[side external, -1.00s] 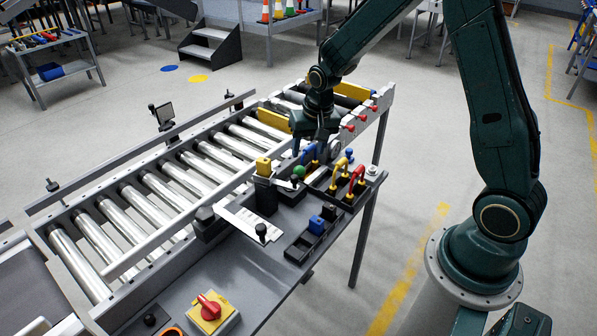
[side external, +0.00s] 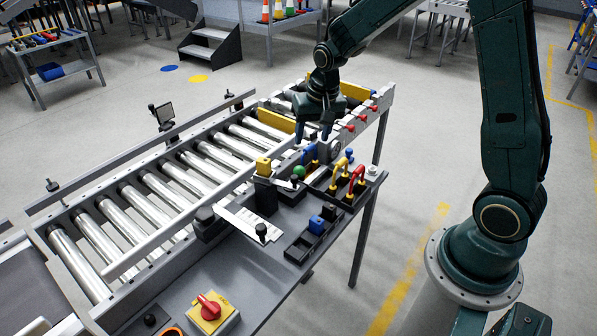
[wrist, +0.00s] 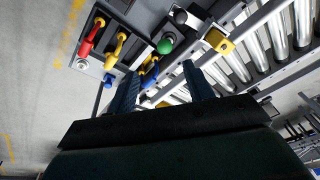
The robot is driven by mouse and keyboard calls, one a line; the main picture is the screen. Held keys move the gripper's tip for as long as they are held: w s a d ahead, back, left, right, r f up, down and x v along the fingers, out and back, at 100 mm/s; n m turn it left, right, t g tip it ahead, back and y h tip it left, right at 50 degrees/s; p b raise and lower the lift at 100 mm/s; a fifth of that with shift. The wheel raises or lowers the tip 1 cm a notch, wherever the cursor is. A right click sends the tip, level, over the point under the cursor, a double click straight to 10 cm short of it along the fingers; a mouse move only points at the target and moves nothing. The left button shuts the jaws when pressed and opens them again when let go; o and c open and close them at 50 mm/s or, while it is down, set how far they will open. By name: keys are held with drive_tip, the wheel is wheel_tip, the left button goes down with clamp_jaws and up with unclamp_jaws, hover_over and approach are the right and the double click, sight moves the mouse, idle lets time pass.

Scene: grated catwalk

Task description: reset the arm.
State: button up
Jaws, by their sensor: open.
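My gripper (side external: 314,132) is above the far end of the workbench, near the row of red knobs, with its fingers pointing down. In the wrist view its two fingers (wrist: 160,88) stand apart with nothing held between them. The wrist view also shows the red piece (wrist: 90,38), the yellow piece (wrist: 115,50) and a green knob (wrist: 165,45).
A roller conveyor (side external: 170,180) runs along the bench's left side. The air above the bench is free.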

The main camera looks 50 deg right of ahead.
drive_tip(key=s+a+r+n+t, duration=0.1)
drive_tip(key=s+a+r+n, duration=0.2)
drive_tip(key=s+r, duration=0.5)
drive_tip(key=s+a+r+n+t, duration=0.2)
drive_tip(key=s+a+r+n, duration=0.2)
drive_tip(key=s, duration=1.2)
wheel_tip(320, 180, up, 4)
drive_tip(key=shift+a+f+y, duration=0.1)
drive_tip(key=shift+a+y, duration=0.2)
